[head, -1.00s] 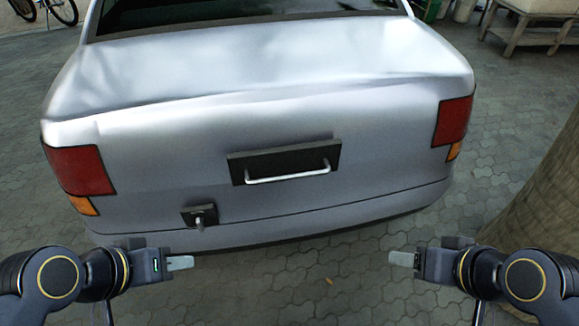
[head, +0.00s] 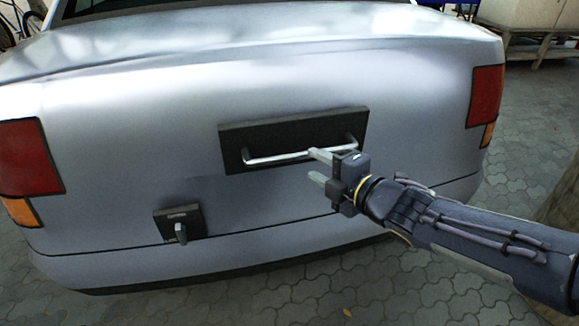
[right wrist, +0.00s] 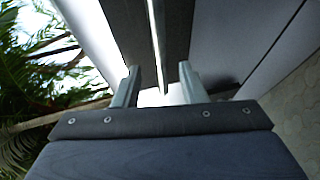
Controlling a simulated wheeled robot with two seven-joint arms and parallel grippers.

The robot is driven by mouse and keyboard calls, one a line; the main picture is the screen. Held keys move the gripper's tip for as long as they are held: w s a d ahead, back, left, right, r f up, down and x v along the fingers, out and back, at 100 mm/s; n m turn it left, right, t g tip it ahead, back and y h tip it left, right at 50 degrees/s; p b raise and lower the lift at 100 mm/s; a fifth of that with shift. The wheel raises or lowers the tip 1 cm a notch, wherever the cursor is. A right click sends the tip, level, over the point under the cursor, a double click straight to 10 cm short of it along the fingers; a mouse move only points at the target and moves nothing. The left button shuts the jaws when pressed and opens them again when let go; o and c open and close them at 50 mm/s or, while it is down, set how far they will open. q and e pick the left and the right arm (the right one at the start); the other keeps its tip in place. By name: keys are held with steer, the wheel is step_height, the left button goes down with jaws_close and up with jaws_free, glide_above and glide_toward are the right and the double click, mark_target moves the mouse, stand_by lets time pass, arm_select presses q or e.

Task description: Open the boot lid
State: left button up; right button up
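The silver car's boot lid (head: 150,110) is shut. A chrome bar handle (head: 285,158) on a black plate (head: 250,137) sits in the middle of the car's rear. A small black plate with a latch knob (head: 180,232) is lower left. My right gripper (head: 315,164) is open at the right part of the handle, its fingers pointing at the car. In the right wrist view the handle bar (right wrist: 158,45) runs between the two open fingers (right wrist: 158,88), with gaps at the sides. My left gripper is not in view.
Red tail lights (head: 27,160) flank the car's rear. A tree trunk (head: 561,215) stands at the right edge. A wooden bench (head: 530,25) is at the upper right. Paved ground (head: 430,280) is clear below the bumper.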

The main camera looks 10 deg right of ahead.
mark_target(301, 157)
steer(key=b+x, duration=0.3)
steer(key=x, duration=0.3)
steer(key=shift+w+a+f, duration=0.1)
steer(key=shift+w, duration=0.15)
jaws_close()
